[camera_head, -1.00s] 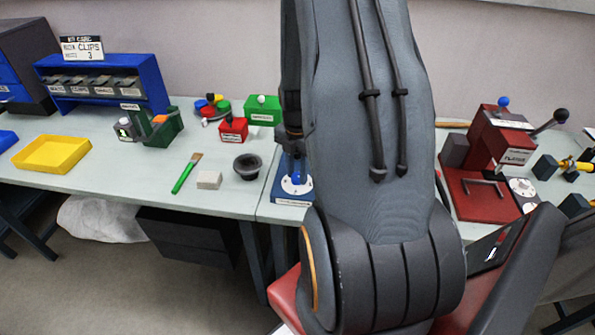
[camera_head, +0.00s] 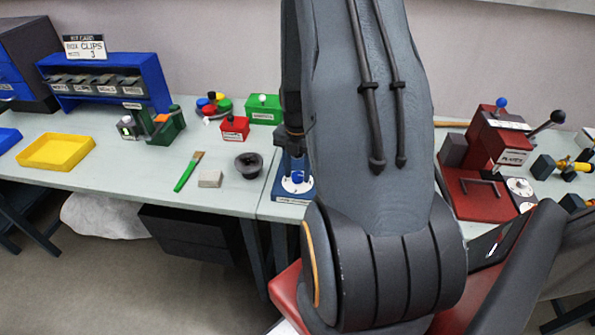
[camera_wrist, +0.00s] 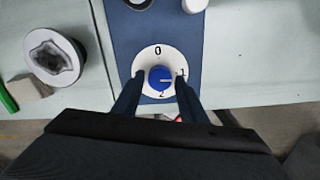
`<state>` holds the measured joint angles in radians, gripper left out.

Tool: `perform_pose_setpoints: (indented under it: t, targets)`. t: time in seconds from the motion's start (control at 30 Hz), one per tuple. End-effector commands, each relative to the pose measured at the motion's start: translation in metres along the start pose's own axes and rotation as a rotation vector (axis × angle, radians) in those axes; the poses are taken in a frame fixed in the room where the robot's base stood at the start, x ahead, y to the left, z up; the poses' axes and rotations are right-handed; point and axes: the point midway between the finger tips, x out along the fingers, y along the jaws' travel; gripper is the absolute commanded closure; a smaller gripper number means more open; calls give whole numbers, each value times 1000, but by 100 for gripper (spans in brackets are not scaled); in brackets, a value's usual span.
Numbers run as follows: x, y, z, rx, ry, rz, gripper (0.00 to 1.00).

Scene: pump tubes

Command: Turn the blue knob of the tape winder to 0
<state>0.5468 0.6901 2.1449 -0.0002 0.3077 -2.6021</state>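The blue knob (camera_wrist: 160,78) sits in the middle of a white dial (camera_wrist: 148,61) marked 0, 1 and 2 in the wrist view. A pale line on the knob points right, toward the 1; the 0 is at the top. The dial is on the blue base of the tape winder (camera_wrist: 127,45). My gripper (camera_wrist: 160,76) is open, with one dark finger on each side of the knob and a gap to it on both sides. In the head view the knob (camera_head: 298,178) and dial show left of my arm, which hides part of the winder.
A dark round bowl (camera_head: 249,166), a pale block (camera_head: 210,179) and a green brush (camera_head: 188,172) lie left of the winder. A red device (camera_head: 480,195) stands to the right. The table's front edge is close to the winder.

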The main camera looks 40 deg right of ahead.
Motion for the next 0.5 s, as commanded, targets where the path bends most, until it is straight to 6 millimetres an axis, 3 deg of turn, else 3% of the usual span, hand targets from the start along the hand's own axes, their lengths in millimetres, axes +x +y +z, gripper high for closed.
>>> perform_pose_setpoints:
  t: [0.13, 0.5]
  targets:
    - [0, 0, 0, 24, -1, 0, 61]
    - [0, 1, 0, 322, -1, 1, 61]
